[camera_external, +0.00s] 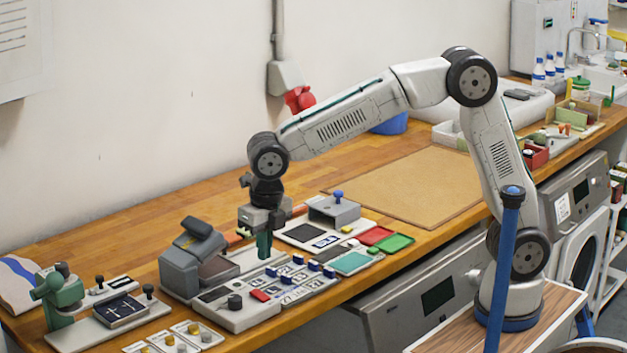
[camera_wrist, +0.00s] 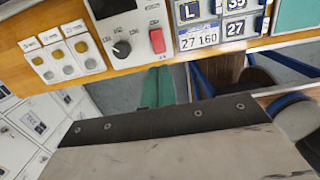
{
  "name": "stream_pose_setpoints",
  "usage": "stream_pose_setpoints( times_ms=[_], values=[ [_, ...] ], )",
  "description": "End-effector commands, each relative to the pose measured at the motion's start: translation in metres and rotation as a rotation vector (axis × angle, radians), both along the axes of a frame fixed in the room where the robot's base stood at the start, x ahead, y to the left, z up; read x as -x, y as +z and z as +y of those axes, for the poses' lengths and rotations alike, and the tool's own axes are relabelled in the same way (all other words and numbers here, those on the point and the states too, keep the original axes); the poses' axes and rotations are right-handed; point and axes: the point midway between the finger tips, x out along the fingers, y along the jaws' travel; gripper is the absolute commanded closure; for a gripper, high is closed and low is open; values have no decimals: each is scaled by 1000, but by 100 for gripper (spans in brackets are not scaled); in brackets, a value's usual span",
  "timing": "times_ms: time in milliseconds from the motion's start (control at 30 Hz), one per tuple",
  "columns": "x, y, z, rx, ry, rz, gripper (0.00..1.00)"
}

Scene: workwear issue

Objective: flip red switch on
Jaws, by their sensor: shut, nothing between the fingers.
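The red switch (camera_external: 260,295) is a small red rocker on the light front of a grey device (camera_external: 240,318) at the table's front edge. It shows in the wrist view (camera_wrist: 157,40), right of a dark round knob (camera_wrist: 122,48). I cannot tell which way the rocker is tipped. My gripper (camera_external: 264,258) has green fingers pointing down over the device area. In the wrist view my gripper (camera_wrist: 159,72) is shut and empty, its tips just below the device's front edge in the picture, apart from the switch.
Several number plates with blue knobs (camera_external: 298,259) lie right of the device. Small plates with yellow discs (camera_wrist: 62,55) lie to its left. A grey hinged machine (camera_external: 181,272) stands behind left. A brown board (camera_external: 410,187) lies farther right.

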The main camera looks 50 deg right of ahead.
Motion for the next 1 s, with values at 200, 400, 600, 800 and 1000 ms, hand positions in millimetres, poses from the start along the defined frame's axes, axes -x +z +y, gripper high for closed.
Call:
stream_pose_setpoints(
  times_ms=[200, 400, 600, 800, 1000],
  values=[
    [5, 35, 1, -1, 1, -1, 100],
    [7, 46, 0, 1, 1, 0, 100],
    [7, 46, 0, 1, 0, 0, 100],
    [-5, 48, 1, -2, 0, -43, 100],
    [-8, 48, 1, -3, 1, -55, 100]
  ],
)
